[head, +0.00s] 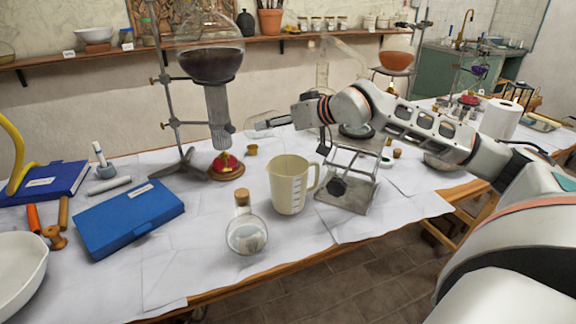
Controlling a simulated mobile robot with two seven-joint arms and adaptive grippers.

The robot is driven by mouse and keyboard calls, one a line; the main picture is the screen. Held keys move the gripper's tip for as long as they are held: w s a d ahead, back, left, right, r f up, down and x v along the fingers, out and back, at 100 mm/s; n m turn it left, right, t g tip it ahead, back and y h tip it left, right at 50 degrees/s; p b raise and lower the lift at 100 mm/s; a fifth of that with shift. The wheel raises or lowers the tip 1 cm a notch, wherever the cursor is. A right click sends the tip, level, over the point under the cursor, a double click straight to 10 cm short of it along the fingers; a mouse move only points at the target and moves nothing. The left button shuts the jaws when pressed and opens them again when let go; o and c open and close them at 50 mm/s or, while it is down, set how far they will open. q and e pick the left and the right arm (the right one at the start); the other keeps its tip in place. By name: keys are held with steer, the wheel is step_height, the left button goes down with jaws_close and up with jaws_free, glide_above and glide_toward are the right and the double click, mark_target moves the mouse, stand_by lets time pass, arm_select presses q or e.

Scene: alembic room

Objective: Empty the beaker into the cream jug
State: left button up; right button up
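The cream jug (288,188) stands upright on the white-covered table, near the middle, with its handle to the right and measuring marks on its side. My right arm reaches in from the right, and its gripper (268,123) is above the table, behind the jug and apart from it. Its fingers point left; their gap is not clear. A faint clear glass shape (262,138) lies below and behind the fingertips; I cannot tell whether it is the beaker or whether the gripper touches it. No beaker is clearly visible elsewhere. My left gripper is out of view.
A corked round flask (247,236) stands in front of the jug, and a metal frame stand (346,194) stands to its right. A red burner (226,164) and retort stand (168,115) are behind left. A blue case (128,217) lies left.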

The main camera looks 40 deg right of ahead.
arm_select(q)
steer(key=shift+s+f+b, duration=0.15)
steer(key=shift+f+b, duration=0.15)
steer(key=shift+b, duration=0.1)
arm_select(e)
steer(key=shift+s+r, duration=0.1)
stand_by(0.8)
